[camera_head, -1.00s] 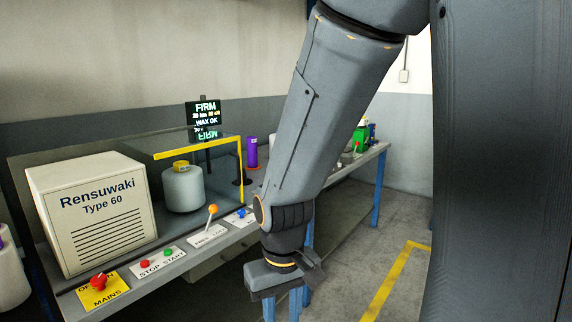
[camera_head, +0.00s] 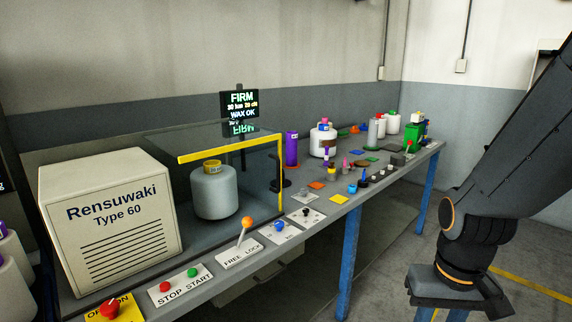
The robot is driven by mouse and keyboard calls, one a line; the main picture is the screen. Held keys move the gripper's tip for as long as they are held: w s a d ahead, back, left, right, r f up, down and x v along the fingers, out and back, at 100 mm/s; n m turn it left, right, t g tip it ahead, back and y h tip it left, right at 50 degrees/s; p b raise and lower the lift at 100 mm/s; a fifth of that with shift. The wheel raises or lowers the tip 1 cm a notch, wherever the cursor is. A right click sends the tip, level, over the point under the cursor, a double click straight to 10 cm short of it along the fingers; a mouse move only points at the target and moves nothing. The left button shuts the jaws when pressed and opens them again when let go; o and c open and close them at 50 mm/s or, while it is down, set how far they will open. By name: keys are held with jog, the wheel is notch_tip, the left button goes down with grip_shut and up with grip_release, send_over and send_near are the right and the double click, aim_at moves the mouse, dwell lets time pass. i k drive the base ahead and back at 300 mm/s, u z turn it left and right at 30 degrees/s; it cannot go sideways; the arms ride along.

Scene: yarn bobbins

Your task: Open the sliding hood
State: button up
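The sliding hood (camera_head: 232,151) is a clear box with a yellow edge strip along its front top and right upright. It stands to the right of the cream Rensuwaki Type 60 box (camera_head: 108,220) and covers a grey-white bobbin (camera_head: 214,194) with an orange-yellow top. My gripper (camera_head: 458,301) is at the lower right, well in front of the bench and far from the hood. It points downward and its fingers are partly cut off by the frame, so I cannot tell whether it is open. Nothing is seen held in it.
A lever with an orange knob (camera_head: 246,226) stands on the FREE/LOCK plate before the hood. Stop and start buttons (camera_head: 180,281) and a red mains switch (camera_head: 109,308) lie left of it. Bottles and small parts crowd the bench's right part. Open floor lies before the bench.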

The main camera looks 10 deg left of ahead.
aim_at(195, 156)
jog(key=i, duration=0.95)
jog(key=u, duration=1.7)
